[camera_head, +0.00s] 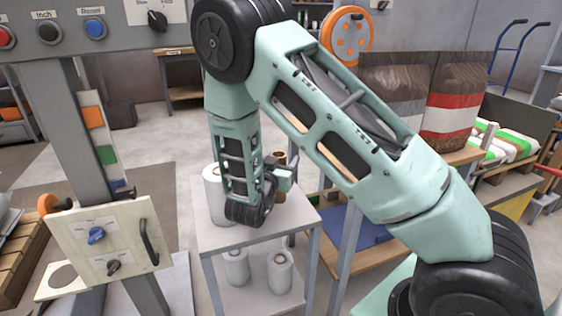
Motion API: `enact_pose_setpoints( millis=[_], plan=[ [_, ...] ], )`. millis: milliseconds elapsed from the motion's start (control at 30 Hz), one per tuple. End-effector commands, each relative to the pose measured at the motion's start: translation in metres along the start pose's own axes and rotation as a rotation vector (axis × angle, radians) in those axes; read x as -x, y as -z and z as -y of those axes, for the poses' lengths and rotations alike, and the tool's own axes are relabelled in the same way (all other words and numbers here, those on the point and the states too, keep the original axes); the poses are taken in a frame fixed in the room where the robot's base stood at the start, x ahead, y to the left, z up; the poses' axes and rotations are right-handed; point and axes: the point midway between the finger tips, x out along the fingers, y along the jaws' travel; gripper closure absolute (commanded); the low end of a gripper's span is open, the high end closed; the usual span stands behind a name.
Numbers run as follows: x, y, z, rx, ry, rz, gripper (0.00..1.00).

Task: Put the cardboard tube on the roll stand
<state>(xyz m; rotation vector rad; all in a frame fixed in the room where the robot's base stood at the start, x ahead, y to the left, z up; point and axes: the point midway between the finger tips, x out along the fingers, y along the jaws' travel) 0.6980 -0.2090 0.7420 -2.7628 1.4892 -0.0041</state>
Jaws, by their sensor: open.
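A grey two-level stand (222,238), which looks like the roll stand, is in the middle of the head view. My arm reaches down over its top, and my gripper (285,176) is low above the back right part, pointing right. The gripper is open, though its fingers are small and partly covered by my wrist. A small brown upright piece (280,157), likely the cardboard tube, shows just behind the gripper.
A white roll (212,190) stands on the top, partly behind my wrist. White rolls (237,266) stand on the lower shelf. A hinged panel with knobs (105,248) is at left, below a button console (100,28). Filled bags (452,105) stand at right. The stand's front top is clear.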

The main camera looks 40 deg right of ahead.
Motion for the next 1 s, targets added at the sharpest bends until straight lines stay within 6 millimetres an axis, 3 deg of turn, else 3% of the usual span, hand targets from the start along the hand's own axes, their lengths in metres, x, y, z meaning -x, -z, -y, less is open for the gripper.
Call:
enact_pose_setpoints(
  millis=[533,700,1000],
  plan=[
    [0.102,0.0,0.001,0.001,0.005,0.001,0.41],
    [0.116,0.0,0.0,0.001,0.002,0.001,0.41],
    [0.119,-0.001,0.0,0.001,0.002,0.001,0.41]
  ],
)
